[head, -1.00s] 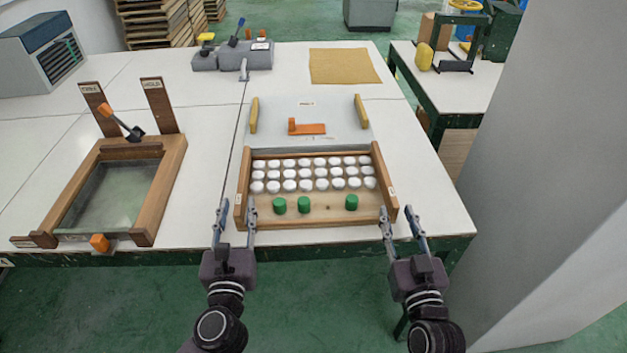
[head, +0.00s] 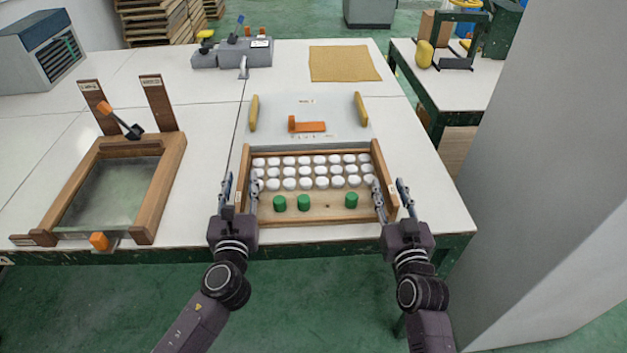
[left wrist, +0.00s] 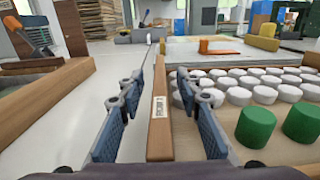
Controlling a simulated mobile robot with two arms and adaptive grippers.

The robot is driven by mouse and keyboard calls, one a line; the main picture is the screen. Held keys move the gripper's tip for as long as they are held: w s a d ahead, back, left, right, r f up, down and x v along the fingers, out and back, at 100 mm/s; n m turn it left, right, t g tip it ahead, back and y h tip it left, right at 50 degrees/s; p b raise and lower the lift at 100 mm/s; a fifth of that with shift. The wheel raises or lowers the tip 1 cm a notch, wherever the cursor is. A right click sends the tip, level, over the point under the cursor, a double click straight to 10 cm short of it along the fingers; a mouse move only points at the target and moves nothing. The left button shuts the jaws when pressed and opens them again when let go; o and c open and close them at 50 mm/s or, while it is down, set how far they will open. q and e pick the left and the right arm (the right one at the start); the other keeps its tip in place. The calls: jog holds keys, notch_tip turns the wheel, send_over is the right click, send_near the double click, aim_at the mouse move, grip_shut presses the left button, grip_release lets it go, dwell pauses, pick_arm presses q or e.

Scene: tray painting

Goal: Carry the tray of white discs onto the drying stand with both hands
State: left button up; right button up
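The wooden tray (head: 318,222) lies on the white table's front edge, with rows of white discs (head: 305,173) and three green cylinders (head: 303,202) in it. My left gripper (head: 240,188) is open, its fingers on either side of the tray's left wall. The left wrist view shows that wall (left wrist: 160,130) between the fingers, with gaps on both sides. My right gripper (head: 391,188) is open, its fingers on either side of the tray's right wall. Behind the tray is a grey plate (head: 280,115) with two yellow side rails, possibly the drying stand; its label is too small to read.
An orange piece (head: 308,127) lies on the grey plate. A wooden frame (head: 160,190) with two posts stands on the left. A grey box unit (head: 232,55) and a tan mat (head: 345,65) are at the back. A grey pillar (head: 560,180) rises on the right.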

pick_arm(q)
grip_shut()
pick_arm(e)
grip_shut()
pick_arm(q)
jog(key=shift+r, duration=0.2)
pick_arm(e)
jog(key=shift+r, duration=0.2)
